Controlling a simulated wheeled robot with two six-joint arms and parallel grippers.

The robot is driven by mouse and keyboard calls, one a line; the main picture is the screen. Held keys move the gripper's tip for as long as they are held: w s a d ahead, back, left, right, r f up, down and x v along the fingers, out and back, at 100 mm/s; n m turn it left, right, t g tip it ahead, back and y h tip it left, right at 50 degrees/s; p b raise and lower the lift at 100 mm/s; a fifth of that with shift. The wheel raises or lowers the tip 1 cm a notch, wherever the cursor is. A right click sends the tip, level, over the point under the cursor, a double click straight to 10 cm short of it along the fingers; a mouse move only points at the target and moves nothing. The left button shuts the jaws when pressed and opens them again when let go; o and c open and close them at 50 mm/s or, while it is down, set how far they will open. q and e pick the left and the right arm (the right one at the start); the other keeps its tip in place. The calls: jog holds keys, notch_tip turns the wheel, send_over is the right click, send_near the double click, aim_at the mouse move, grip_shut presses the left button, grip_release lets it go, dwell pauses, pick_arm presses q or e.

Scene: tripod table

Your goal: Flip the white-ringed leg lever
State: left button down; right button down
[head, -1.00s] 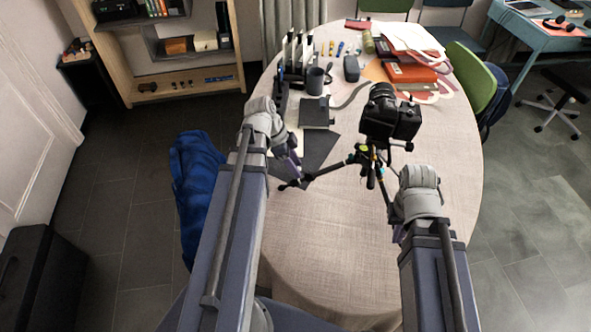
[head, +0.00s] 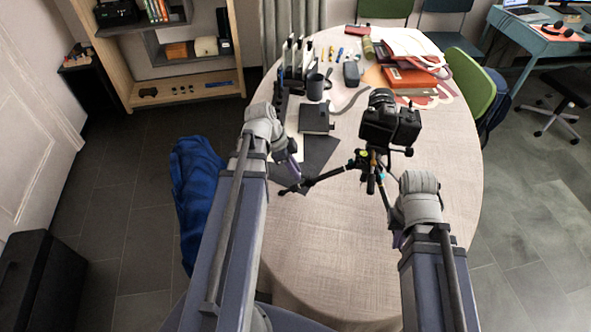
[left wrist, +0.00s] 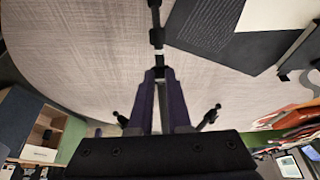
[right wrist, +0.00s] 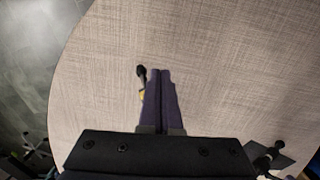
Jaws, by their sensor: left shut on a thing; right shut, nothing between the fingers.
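A black tripod (head: 372,161) stands on the round table with a black camera (head: 388,122) on top. One leg (head: 331,175) reaches left toward my left gripper (head: 297,184). In the left wrist view this leg carries a white ring (left wrist: 158,55) with a black collar or lever beside it. My left gripper (left wrist: 158,74) is shut on that black part; whether it holds the lever or the tube, I cannot tell.
The round table (head: 320,270) has clear cloth in front and at right. A dark notebook (head: 314,118), a mug (head: 317,87) and red books (head: 408,77) lie behind the tripod. A blue chair or cloth (head: 197,190) is left of the table.

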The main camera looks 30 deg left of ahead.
aim_at(302, 175)
pick_arm(q)
jog(key=shift+w+d+r+g+y+p, duration=0.1)
jog(key=shift+d+r+g+y+p, duration=0.25)
jog(key=shift+y+p, duration=0.4)
jog(key=shift+w+d+r+g+y+p, duration=0.2)
jog(key=shift+d+g+y+p, duration=0.05)
jog(key=shift+y+p, duration=0.3)
jog(key=shift+w+d+r+g+y, duration=0.15)
jog(key=shift+d+g+y, duration=0.25)
jog(key=shift+y, duration=0.6)
jog(key=shift+w+d+r+g+y, duration=0.15)
jog(key=shift+d+g+y, duration=0.25)
jog(key=shift+y, duration=0.5)
jog(key=c, duration=0.9)
grip_release()
jog(key=shift+o, duration=0.2)
